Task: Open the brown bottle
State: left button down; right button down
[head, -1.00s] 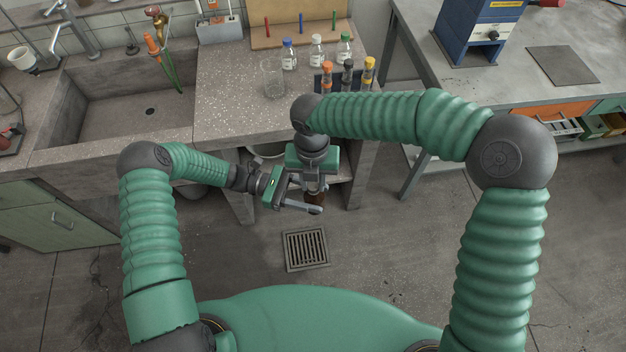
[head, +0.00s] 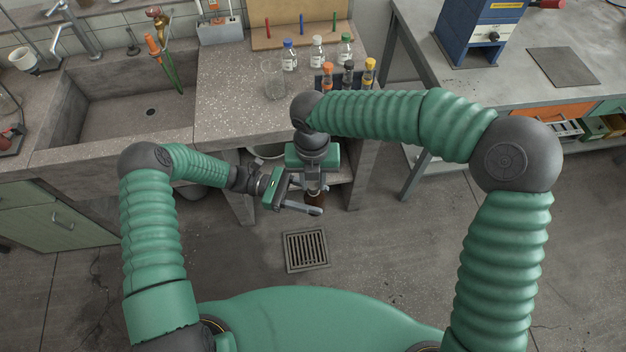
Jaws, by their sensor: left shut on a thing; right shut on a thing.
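The brown bottle (head: 315,202) is held in the air in front of the bench, above the floor. Only a small dark brown part of it shows between and below my grippers. My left gripper (head: 302,207) comes in from the left and is shut on the bottle's body. My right gripper (head: 314,186) points down from above and is shut at the bottle's top. The cap is hidden by the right gripper, so I cannot tell whether it is still seated on the neck.
The concrete bench (head: 225,115) has a sink (head: 120,112) at left. A glass beaker (head: 272,80), several small capped bottles (head: 317,54) and a rack of tubes (head: 325,80) stand on it. A grey table (head: 530,95) is at right. A floor drain (head: 306,250) lies below the grippers.

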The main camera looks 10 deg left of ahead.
aim_at(312, 184)
jog(key=shift+r, duration=0.7)
jog(key=shift+a+r, duration=0.15)
jog(key=shift+r, duration=1.85)
